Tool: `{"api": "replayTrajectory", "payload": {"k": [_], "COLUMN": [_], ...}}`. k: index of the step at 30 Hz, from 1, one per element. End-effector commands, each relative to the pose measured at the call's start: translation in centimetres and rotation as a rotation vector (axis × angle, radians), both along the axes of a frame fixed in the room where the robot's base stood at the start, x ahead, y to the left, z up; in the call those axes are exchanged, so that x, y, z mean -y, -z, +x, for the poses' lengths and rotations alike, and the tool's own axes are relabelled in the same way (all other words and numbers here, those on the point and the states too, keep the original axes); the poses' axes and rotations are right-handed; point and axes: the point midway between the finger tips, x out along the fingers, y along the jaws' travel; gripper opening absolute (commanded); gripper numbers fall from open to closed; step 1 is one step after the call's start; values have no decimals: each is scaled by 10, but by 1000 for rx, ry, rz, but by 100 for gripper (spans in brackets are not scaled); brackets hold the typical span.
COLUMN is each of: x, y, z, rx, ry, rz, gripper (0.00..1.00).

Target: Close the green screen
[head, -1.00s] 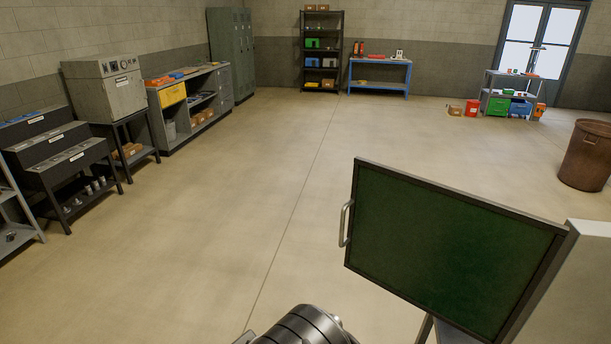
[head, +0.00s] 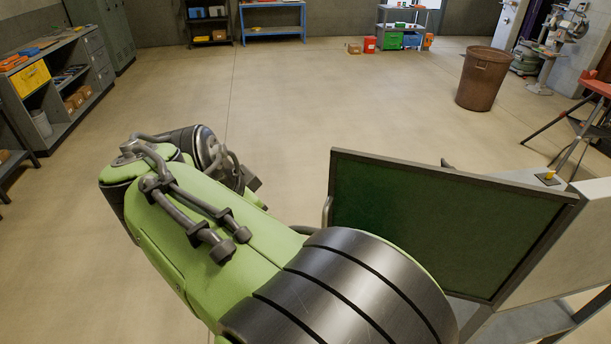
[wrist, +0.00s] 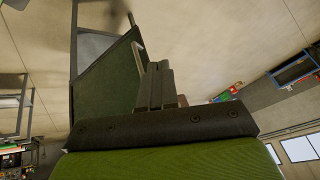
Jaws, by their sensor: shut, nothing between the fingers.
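The green screen (head: 440,222) is a dark-framed flat panel standing open, joined along its right edge to a pale booth wall (head: 575,225). Its grey bar handle (head: 327,212) is at the left edge.
A small yellow knob (head: 549,175) sits on top of the booth. A brown bin (head: 482,78) stands behind on the floor, and a red-topped stand (head: 598,88) is at the right. The floor left of the screen is open, with a workbench (head: 55,90) beyond.

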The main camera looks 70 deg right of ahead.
Motion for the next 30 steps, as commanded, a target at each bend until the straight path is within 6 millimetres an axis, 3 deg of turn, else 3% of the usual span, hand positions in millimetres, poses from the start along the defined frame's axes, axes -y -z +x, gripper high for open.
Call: {"api": "replayTrajectory", "payload": {"k": [3, 6, 9, 14, 26, 30], "x": [35, 55, 65, 72, 113, 138], "y": [-10, -16, -20, -9, 62, 60], "z": [-22, -42, -56, -65, -96, -95], "rx": [55, 104, 139, 149, 145, 148], "ry": [412, 717, 912, 960, 957, 955], "rz": [-50, -111, -161, -177, -172, -172], "gripper": [0, 0, 0, 0, 0, 0]}}
